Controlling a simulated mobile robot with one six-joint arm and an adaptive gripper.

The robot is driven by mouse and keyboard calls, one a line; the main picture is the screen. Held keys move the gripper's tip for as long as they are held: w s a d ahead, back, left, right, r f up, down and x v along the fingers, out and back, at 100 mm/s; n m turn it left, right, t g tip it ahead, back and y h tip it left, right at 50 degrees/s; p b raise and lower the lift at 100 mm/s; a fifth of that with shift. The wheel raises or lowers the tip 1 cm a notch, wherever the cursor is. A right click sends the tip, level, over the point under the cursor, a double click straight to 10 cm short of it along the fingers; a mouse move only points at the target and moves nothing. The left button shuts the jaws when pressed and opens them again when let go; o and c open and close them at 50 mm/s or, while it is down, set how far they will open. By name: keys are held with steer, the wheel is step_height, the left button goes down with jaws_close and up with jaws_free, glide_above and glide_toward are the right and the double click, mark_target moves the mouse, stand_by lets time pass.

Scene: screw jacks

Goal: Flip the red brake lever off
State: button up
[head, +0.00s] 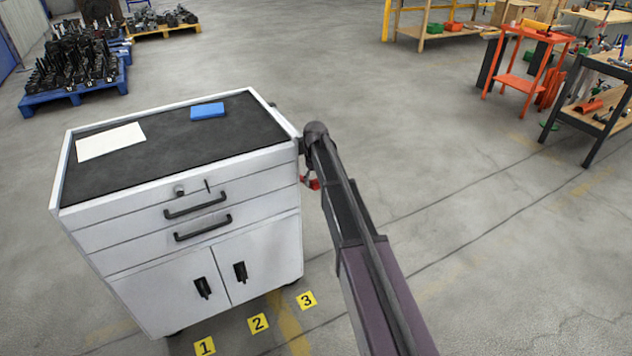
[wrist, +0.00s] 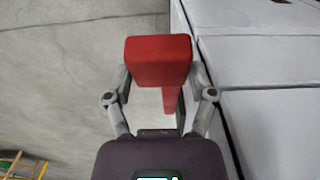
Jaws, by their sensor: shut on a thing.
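The red brake lever (wrist: 158,60) shows in the wrist view as a broad red block between the fingers of my gripper (wrist: 160,77). My gripper is shut on it, and the block hides the fingertips. A narrower red part (wrist: 171,101) shows below the block, beside the cart's side. In the head view, a small bit of red (head: 312,184) shows at the right side of the white tool cart (head: 190,245), next to the end of my arm. My arm hides most of that spot. The lever's angle is hard to tell.
The cart top carries a blue box (head: 207,111) and a white sheet (head: 110,141). Yellow floor markers 1, 2 and 3 (head: 306,300) lie in front of the cart. Open floor lies to the right. An orange stand (head: 525,75) and workbenches are farther back.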

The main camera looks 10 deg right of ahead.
steer(key=o, duration=1.3)
steer(key=shift+c, duration=0.2)
steer(key=shift+f, duration=0.1)
step_height(320, 180, down, 9)
steer(key=s+b, duration=0.2)
steer(key=b, duration=0.7)
steer(key=r+p, duration=0.4)
steer(key=r, duration=0.1)
steer(key=r+p, duration=0.4)
steer(key=p, duration=0.1)
steer(key=r+p, duration=0.5)
steer(key=shift+d+r, duration=0.3)
steer(key=s+r+m+p, duration=0.1)
steer(key=s+r+p, duration=0.4)
steer(key=s, duration=0.6)
steer(key=s+r+m+p, duration=0.1)
steer(key=s+r+p, duration=0.5)
steer(key=s, duration=0.6)
steer(key=shift+m, duration=0.4)
steer(key=shift+d, duration=0.1)
